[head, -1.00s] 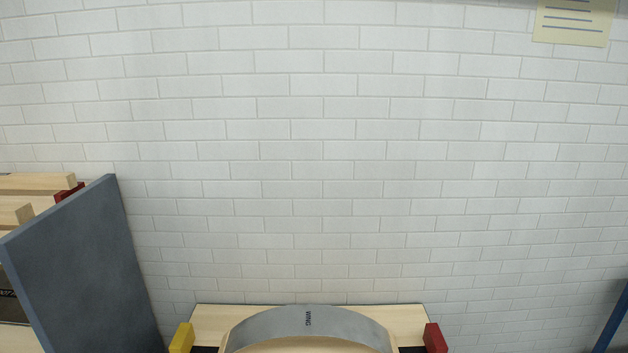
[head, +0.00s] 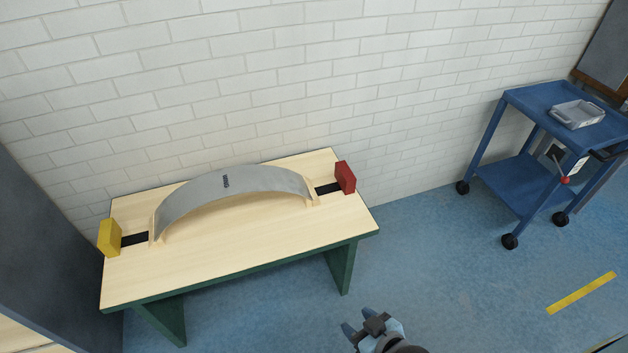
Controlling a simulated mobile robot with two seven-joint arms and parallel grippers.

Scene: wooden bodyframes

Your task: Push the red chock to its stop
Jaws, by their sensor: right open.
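The red chock (head: 345,177) stands at the right end of the wooden bench top (head: 250,256), at the outer end of a dark slot. A bare stretch of slot lies between it and the grey curved wing panel (head: 238,187). A yellow chock (head: 110,238) stands at the left end, with dark slot between it and the panel. My right gripper (head: 359,329) is at the bottom of the head view, in front of the bench and apart from the red chock. It is open, with nothing seen between its fingers. My left gripper is not in view.
A blue cart (head: 529,183) with a grey tray (head: 577,113) stands at the right. A dark grey panel (head: 45,250) rises at the left. Blue floor between bench and cart is clear, with a yellow stripe (head: 581,293). A white brick wall is behind the bench.

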